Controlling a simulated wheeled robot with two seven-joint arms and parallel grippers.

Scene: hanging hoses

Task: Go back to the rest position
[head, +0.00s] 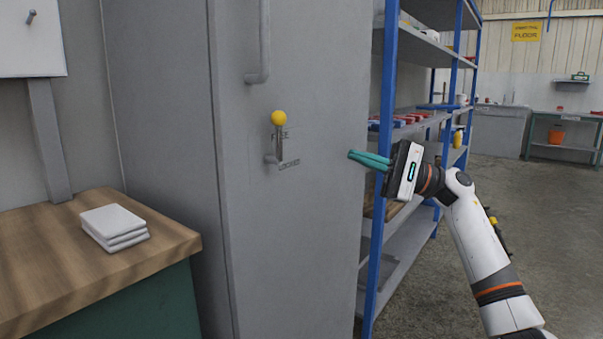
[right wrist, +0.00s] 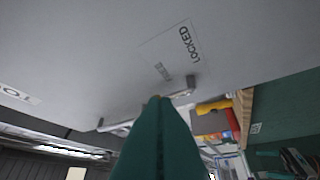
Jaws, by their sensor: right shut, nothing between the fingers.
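My right gripper (head: 352,155) is shut and empty, its green fingers pointing left in front of the blue shelf rack. It is to the right of the grey cabinet's lever with a yellow knob (head: 279,118), apart from it. In the right wrist view the shut green fingers (right wrist: 156,105) fill the lower middle, with the cabinet face and its "LOCKED" label (right wrist: 185,45) beyond. My left gripper is not in view.
The tall grey cabinet (head: 320,220) with a vertical handle (head: 262,45) fills the middle. A blue-framed shelf rack (head: 386,100) stands close behind my right gripper. A wooden bench (head: 60,270) with a stack of white pads (head: 114,225) is at left. Open floor lies at right.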

